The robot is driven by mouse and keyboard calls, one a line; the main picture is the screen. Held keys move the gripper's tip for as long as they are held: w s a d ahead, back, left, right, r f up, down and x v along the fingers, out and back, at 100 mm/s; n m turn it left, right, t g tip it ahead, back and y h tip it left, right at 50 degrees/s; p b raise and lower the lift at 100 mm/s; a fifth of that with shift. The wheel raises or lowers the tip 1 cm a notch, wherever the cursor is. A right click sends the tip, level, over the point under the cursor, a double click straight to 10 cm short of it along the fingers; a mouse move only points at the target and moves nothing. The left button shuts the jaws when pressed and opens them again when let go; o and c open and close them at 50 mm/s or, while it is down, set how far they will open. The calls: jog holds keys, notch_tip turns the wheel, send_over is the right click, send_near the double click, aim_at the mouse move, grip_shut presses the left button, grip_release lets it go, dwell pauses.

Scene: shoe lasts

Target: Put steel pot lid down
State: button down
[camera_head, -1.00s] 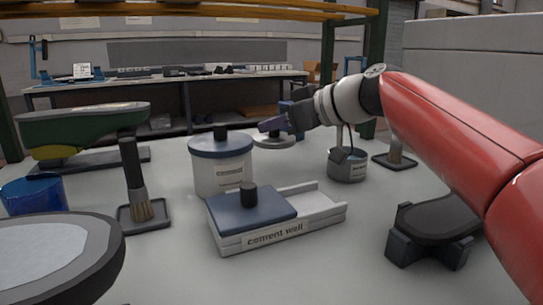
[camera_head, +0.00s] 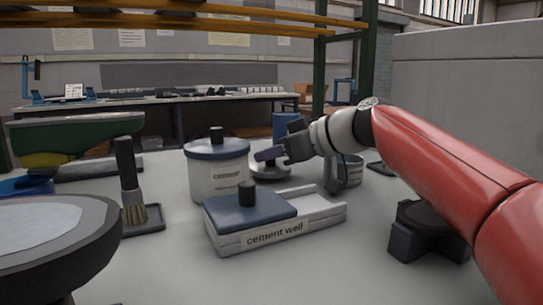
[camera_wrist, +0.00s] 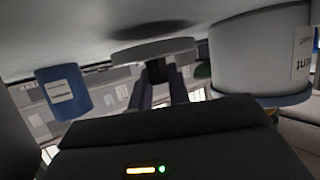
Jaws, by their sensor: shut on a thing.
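The steel pot lid (camera_head: 268,172) is a pale grey disc with a dark knob, right of the white cement pot. My gripper (camera_head: 270,157) is shut on its knob from above. In the wrist view, which looks upside down, the lid (camera_wrist: 153,49) sits at the ends of my two fingers (camera_wrist: 160,88), roughly level. A dark shadow lies on the table close to the lid, with a small gap between them. In the head view the gripper hides part of the knob, and I cannot tell there whether the lid touches the table.
The cement pot (camera_head: 217,178) with its blue lid stands close left of the lid. The cement well (camera_head: 262,218) lies in front. A grey tin (camera_head: 350,172) stands right, partly behind my arm. A brush (camera_head: 132,195) stands left. A blue container (camera_wrist: 63,92) shows in the wrist view.

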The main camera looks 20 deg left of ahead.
jog(key=c, duration=1.3)
grip_release()
jog(key=shift+f, duration=0.7)
jog(key=shift+r+p, duration=0.6)
jog(key=shift+p, duration=0.1)
jog(key=v, duration=1.2)
jog(key=shift+r+b, duration=0.3)
jog(key=shift+b, duration=0.1)
jog(key=shift+r, duration=0.1)
